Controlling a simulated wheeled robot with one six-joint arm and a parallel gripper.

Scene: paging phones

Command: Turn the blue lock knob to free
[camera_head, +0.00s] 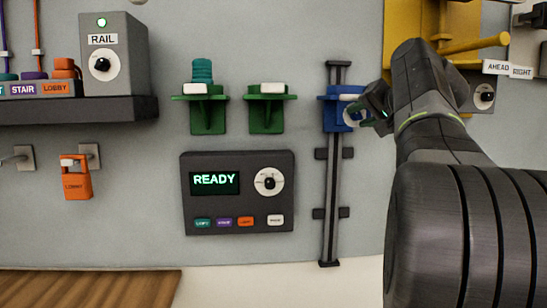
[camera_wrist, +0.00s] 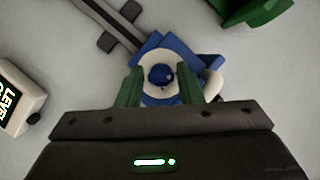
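The blue lock knob (camera_wrist: 160,75) shows in the wrist view at the centre of a round white dial, on a blue carriage (camera_wrist: 183,54). In the head view the blue carriage (camera_head: 329,115) sits near the top of a dark vertical rail, partly hidden by my gripper (camera_head: 362,114). In the wrist view my gripper (camera_wrist: 171,88) is open, its green fingers apart on either side of the dial's lower part. The knob appears between and slightly beyond the fingertips, with gaps on both sides. I cannot read the dial's marks.
The dark rail (camera_head: 333,190) runs down the wall. Left of it are two green brackets (camera_head: 267,115) and a dark panel (camera_head: 238,160) reading READY. A yellow fixture (camera_head: 430,20) stands behind my arm at upper right. The wall between panel and rail is clear.

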